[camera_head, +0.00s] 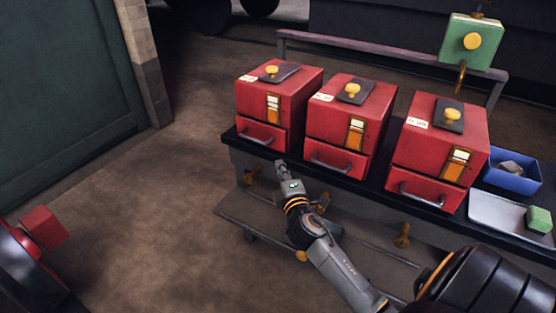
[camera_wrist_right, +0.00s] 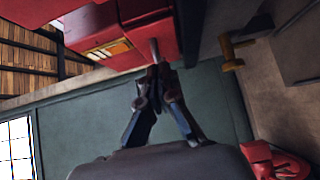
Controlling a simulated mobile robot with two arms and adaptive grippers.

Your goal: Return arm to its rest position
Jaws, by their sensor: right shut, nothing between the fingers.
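My right arm comes in from the lower right in the head view. Its gripper (camera_head: 281,165) is in front of the bench's front edge, just below the drawer handle of the leftmost red box (camera_head: 292,104). In the right wrist view the gripper fingers (camera_wrist_right: 154,72) meet at the tips, shut and empty, close to a grey handle. Whether they touch the handle cannot be told. My left gripper is not in view.
Two more red boxes (camera_head: 344,120) (camera_head: 436,150) stand on the dark bench (camera_head: 373,190). A blue bin (camera_head: 512,173) and a metal tray (camera_head: 497,217) are at right. A green box (camera_head: 471,40) hangs behind. Open floor (camera_head: 150,215) lies left.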

